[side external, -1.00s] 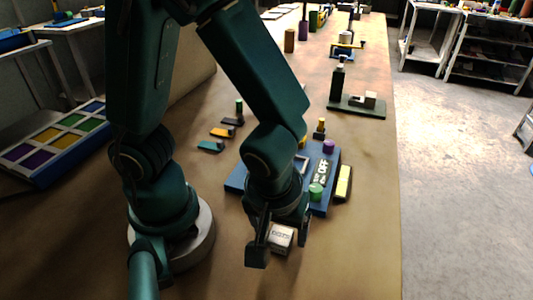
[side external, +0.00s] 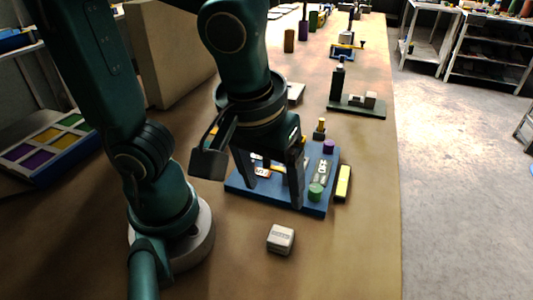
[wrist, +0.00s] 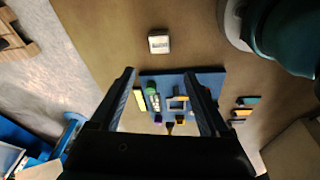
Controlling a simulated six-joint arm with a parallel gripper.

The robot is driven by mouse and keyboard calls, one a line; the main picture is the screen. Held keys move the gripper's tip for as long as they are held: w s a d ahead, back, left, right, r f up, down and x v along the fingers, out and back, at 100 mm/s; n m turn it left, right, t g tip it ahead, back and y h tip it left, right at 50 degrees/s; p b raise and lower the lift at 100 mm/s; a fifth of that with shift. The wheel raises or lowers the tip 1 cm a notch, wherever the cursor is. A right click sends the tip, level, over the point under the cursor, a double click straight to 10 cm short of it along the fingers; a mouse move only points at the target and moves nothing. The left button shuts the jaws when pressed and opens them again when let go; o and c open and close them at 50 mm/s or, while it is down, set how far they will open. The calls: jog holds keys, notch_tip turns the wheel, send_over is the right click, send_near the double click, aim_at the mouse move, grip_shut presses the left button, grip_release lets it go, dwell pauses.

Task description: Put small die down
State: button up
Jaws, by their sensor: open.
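The small die (side external: 280,239) is a pale grey-white block with dark lettering on its near face. It lies on the bare brown table, in front of the blue board and apart from it. In the wrist view the die (wrist: 159,43) sits near the top, beyond my fingertips, with nothing touching it. My gripper (side external: 273,195) is open and empty, raised above and behind the die, over the blue board. In the wrist view my gripper (wrist: 159,75) shows its two fingers spread wide.
The blue board (side external: 315,208) carries a green cylinder (side external: 316,191), a purple cylinder (side external: 328,147) and an "OFF" label. A yellow-topped block (side external: 343,183) stands at its right. A dark green fixture (side external: 358,108) is farther back. The table around the die is clear.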

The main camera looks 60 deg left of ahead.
jog(key=shift+w+a+r+m+t+h, duration=0.15)
jog(key=shift+a+r+m+t, duration=0.3)
jog(key=shift+a+m, duration=0.6)
jog(key=shift+w+a+r+m+t+h, duration=0.2)
jog(key=shift+a+m+t, duration=0.5)
jog(key=shift+m, duration=0.5)
jog(key=shift+w+a+r+m+t+h, duration=0.2)
jog(key=shift+a+m+t, duration=0.25)
jog(key=shift+a+m, duration=0.65)
